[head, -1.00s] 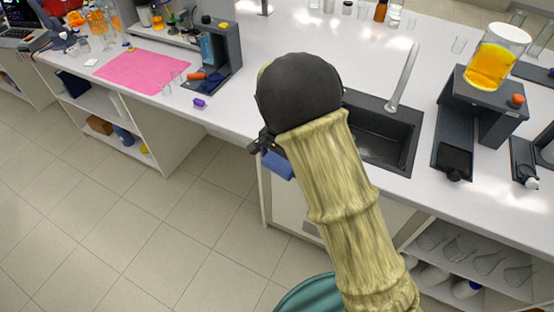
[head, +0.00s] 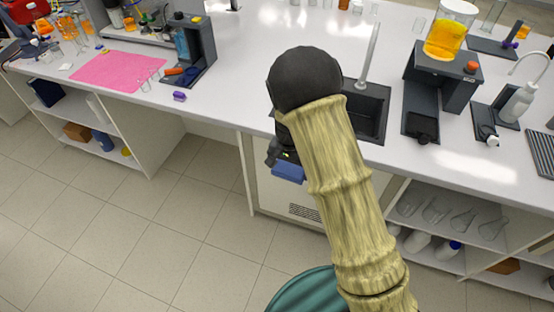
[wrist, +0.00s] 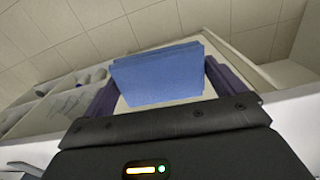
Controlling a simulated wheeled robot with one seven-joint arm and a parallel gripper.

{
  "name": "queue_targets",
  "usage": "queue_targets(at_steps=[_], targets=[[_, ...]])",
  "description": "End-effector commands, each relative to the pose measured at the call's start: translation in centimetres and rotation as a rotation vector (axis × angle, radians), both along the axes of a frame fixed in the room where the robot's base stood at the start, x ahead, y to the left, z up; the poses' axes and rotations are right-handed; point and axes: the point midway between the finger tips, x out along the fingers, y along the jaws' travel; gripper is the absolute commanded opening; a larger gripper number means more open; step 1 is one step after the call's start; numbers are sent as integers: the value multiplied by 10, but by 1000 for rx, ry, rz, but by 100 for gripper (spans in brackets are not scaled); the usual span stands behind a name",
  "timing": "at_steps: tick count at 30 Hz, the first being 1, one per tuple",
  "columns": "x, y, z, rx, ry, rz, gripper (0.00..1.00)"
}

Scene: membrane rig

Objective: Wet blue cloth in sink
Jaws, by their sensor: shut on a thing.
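The blue cloth (wrist: 158,75) is between the fingers of my gripper (wrist: 158,88) in the wrist view, and the gripper is shut on it. In the head view a bit of the blue cloth (head: 289,173) shows below my wrist, in front of the counter's front face and below its top. My gripper is mostly hidden behind my arm there. The dark sink (head: 372,112) is set in the white counter just right of my wrist. A grey faucet (head: 369,55) rises behind it. My arm hides the left part of the sink.
A dark device holding a beaker of orange liquid (head: 446,42) stands right of the sink. A purple item (head: 180,96) lies near the counter edge at left, by a pink mat (head: 118,69). Open shelves with glassware (head: 440,215) are below right.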

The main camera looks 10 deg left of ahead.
Motion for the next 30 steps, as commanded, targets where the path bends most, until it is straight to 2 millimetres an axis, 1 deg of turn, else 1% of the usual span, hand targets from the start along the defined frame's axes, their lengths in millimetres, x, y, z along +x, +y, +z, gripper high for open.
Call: queue_targets(at_steps=[1, 5, 8, 11, 18, 21, 25, 30], targets=[[1, -9, -5, -2, 4, 5, 77], [4, -31, -16, -3, 5, 32, 77], [5, -51, -26, -3, 7, 56, 77], [6, -76, -39, -4, 9, 87, 77], [-5, -153, -78, 8, 16, 200, 77], [-12, -175, -90, 16, 12, 243, 77], [-17, -190, -98, 22, 8, 280, 77], [-18, -192, -99, 22, 4, 291, 77]])
